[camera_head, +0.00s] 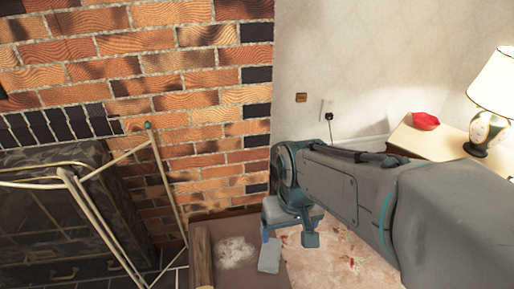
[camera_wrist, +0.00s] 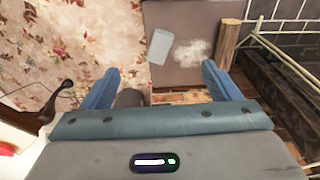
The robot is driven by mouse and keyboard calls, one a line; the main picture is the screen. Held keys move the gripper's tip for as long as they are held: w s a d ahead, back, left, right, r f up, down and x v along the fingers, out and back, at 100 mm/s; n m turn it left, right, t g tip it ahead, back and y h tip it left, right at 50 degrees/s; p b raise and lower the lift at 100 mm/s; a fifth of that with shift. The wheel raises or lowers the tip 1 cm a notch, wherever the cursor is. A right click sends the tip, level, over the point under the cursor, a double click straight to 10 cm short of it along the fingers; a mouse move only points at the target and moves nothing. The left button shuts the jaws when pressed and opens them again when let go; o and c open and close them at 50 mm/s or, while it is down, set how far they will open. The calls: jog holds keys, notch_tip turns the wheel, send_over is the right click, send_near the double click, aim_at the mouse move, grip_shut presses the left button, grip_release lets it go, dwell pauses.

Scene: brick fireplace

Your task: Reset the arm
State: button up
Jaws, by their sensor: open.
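My arm reaches in from the right in the head view. My gripper (camera_head: 288,237) points down above the floor in front of the brick wall. In the wrist view, my gripper (camera_wrist: 161,86) has its two blue fingers spread wide apart, with nothing held between them. A flat light-grey rectangular thing (camera_head: 269,256) lies below it at the edge of a brown slab (camera_head: 262,275). The same grey thing (camera_wrist: 160,46) shows ahead of the fingertips in the wrist view, apart from them.
A whitish ash-like patch (camera_head: 236,252) and a log (camera_head: 203,258) are on the slab. A brass-coloured fire screen frame (camera_head: 100,225) stands left, before the dark fireplace. A side table (camera_head: 432,144) at the right holds a lamp (camera_head: 490,110) and a red dish (camera_head: 425,121). Patterned carpet (camera_head: 335,255) is open.

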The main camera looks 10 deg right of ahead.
notch_tip(320, 180, up, 32)
jog(key=t+p, duration=0.1)
jog(key=p, duration=2.7)
jog(key=shift+d+t, duration=0.25)
jog(key=shift+t, duration=0.05)
jog(key=shift+r, duration=0.1)
